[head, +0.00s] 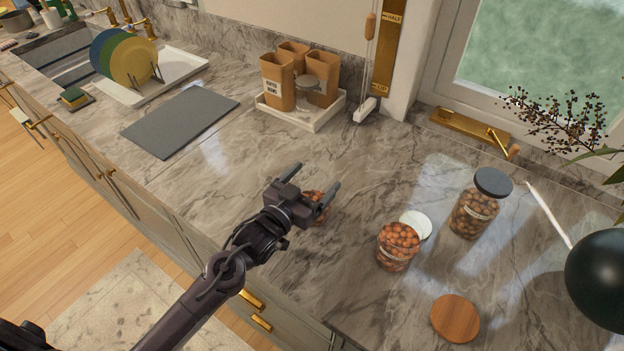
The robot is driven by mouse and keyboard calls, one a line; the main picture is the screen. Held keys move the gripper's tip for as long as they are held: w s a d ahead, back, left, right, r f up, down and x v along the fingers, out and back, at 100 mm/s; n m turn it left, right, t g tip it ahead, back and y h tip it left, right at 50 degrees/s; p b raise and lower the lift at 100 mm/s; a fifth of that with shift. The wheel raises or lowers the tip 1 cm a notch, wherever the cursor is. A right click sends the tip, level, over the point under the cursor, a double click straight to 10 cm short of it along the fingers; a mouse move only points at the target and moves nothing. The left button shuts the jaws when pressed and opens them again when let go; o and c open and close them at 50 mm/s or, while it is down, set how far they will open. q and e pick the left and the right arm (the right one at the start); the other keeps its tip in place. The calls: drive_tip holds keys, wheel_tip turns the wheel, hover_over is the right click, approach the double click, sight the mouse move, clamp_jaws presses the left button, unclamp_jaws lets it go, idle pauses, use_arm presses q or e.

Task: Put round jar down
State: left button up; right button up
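My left gripper (317,177) is over the middle of the counter, its two fingers spread apart with no object visible between the tips. An orange-brown thing (319,215), perhaps a jar of nuts, shows just below the gripper. Most of it is hidden by the gripper, and I cannot tell whether they touch. A round glass jar of nuts (397,250) stands without a lid to the right. A taller jar of nuts with a dark lid (475,210) stands farther right. My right gripper is out of view.
A white lid (416,224) lies behind the open jar; a round wooden lid (455,318) lies in front. A white tray (322,120) holds brown canisters. A grey mat (180,120) and dish rack stand left. A black vase (597,280) is at the right edge.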

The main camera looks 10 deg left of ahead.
use_arm(q)
drive_tip(key=shift+r, duration=0.15)
drive_tip(key=shift+s+a, duration=0.1)
drive_tip(key=shift+s, duration=0.15)
drive_tip(key=shift+b+v, duration=1.45)
drive_tip(key=shift+v, duration=4.35)
